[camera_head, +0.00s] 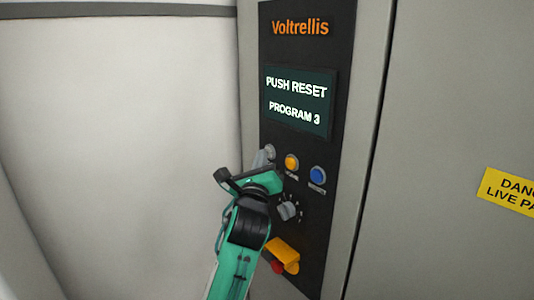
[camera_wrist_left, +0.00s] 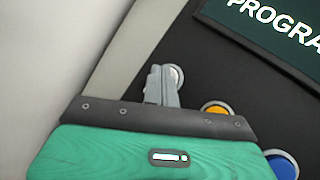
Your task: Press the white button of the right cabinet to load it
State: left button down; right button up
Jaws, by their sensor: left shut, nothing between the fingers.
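The cabinet's black control panel (camera_head: 331,55) fills the middle of the head view. Its white button (camera_head: 270,151) is at the left of the button row, partly covered by my left gripper (camera_head: 260,161). In the left wrist view the gripper's fingers (camera_wrist_left: 162,86) are shut and empty. Their tips are at the white button (camera_wrist_left: 178,76), overlapping its left side. I cannot tell whether they touch it. The screen (camera_head: 300,101) reads "PUSH RESET PROGRAM 3". My right gripper is in neither view.
Right of the white button are an orange button (camera_head: 292,162) and a blue button (camera_head: 317,175). Below are a rotary knob (camera_head: 289,211) and a yellow guard (camera_head: 285,254) over a red part. A yellow danger label (camera_head: 510,191) is on the grey door at right.

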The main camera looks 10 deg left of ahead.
pick_arm(q)
jog(key=shift+s+a+p, duration=0.45)
jog(key=shift+s+p, duration=0.05)
jog(key=shift+s, duration=0.1)
jog(key=s+a+p, duration=0.1)
jog(key=s, duration=0.1)
jog(key=s+a+p, duration=0.1)
jog(key=s+a, duration=0.1)
dwell(0.4)
dwell(0.5)
